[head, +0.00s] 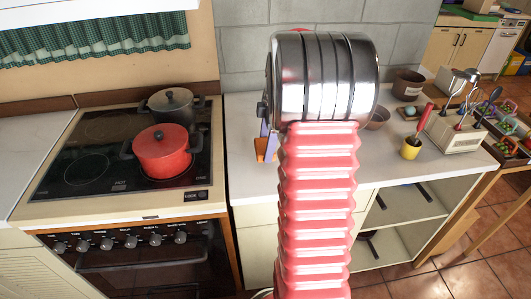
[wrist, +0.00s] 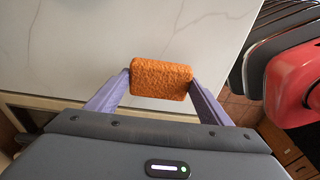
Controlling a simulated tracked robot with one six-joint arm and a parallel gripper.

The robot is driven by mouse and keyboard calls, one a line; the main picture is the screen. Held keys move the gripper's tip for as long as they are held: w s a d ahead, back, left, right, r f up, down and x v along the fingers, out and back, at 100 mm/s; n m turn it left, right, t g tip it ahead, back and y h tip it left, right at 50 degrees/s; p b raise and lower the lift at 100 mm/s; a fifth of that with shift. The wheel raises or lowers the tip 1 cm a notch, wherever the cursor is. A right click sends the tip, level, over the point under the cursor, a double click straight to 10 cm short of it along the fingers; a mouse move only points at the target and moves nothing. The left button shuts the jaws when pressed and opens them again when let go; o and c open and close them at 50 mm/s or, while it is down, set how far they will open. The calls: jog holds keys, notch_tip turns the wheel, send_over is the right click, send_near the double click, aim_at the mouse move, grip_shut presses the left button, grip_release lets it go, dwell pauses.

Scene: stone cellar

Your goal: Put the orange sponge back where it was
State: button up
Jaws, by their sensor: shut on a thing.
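The orange sponge (wrist: 161,78) is a small rough block held between the two purple fingers of my gripper (wrist: 160,82), one finger at each end. In the head view my gripper (head: 266,142) shows only partly at the left side of my arm, with the sponge (head: 261,156) at its tip. The sponge is near the front part of the white counter (head: 243,108), right of the stove. I cannot tell whether it touches the counter top. My arm hides much of the counter behind it.
A stove with a red pot (head: 163,152) and a dark pot (head: 171,105) stands left. The counter in the wrist view is bare. Open shelves (head: 400,205) lie below.

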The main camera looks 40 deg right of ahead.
jog(key=shift+f, duration=1.9)
jog(key=o, duration=1.1)
jog(key=shift+f, duration=0.1)
jog(key=r, duration=0.4)
jog(key=d+r, duration=0.1)
jog(key=r, duration=0.3)
jog(key=s+r, duration=0.1)
jog(key=r, duration=0.3)
jog(key=shift+d, duration=0.25)
jog(key=shift+a, duration=0.1)
